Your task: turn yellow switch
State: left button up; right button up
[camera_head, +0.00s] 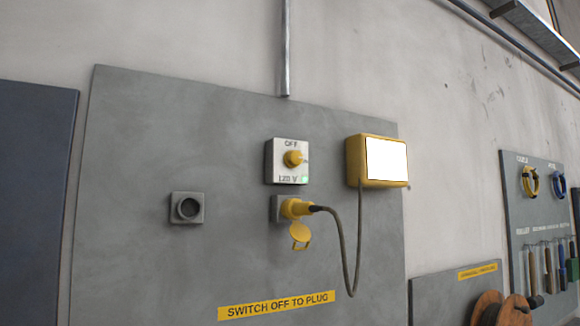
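The yellow switch (294,158) is a round knob on a pale square box marked "OFF" at the top and "120 V" at the bottom. The box is mounted on a grey wall panel (140,150). A small green light (304,179) glows at its lower right corner. The knob's pointer seems to face right, away from the "OFF" mark. Neither of my grippers is in view, and nothing is touching the switch.
Below the switch, a yellow plug (299,208) sits in a socket with its cap hanging. Its dark cable (357,250) runs up to a yellow box with a white screen (386,161). A tool board (520,210) hangs at right.

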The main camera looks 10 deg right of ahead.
aim_at(292, 158)
jog(key=i+l, duration=0.15)
jog(key=i, duration=0.15)
jog(key=i+l+z, duration=0.1)
jog(key=i, duration=0.2)
jog(key=z, duration=1.45)
jog(key=l, duration=0.1)
